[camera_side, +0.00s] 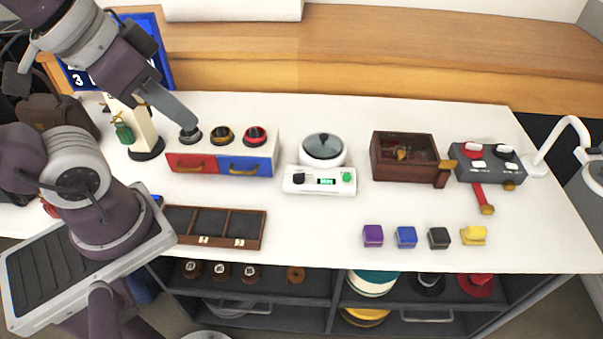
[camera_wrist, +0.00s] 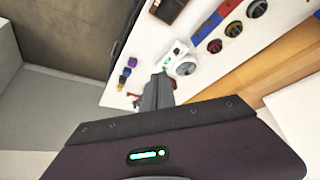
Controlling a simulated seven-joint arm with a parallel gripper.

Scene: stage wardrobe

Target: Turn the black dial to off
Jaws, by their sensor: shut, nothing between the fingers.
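A white cooker (camera_side: 320,181) stands mid-table with a lidded pot (camera_side: 323,149) on it. The black dial (camera_side: 299,178) is on the left of its front panel, beside a lit green display (camera_side: 326,181) and a green knob (camera_side: 347,177). The dial's pointer is too small to read. My gripper (camera_side: 189,124) is shut and empty. In the side view it is left of the cooker, at the leftmost round black-topped piece on the drawer box; contact is unclear.
A red-and-blue drawer box (camera_side: 222,165) bears three round pieces. A brown compartment tray (camera_side: 214,226) lies in front. A wooden box (camera_side: 405,157) and a grey switch box (camera_side: 487,164) stand right. Several small coloured blocks (camera_side: 406,237) line the front. Table around the cooker's front is clear.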

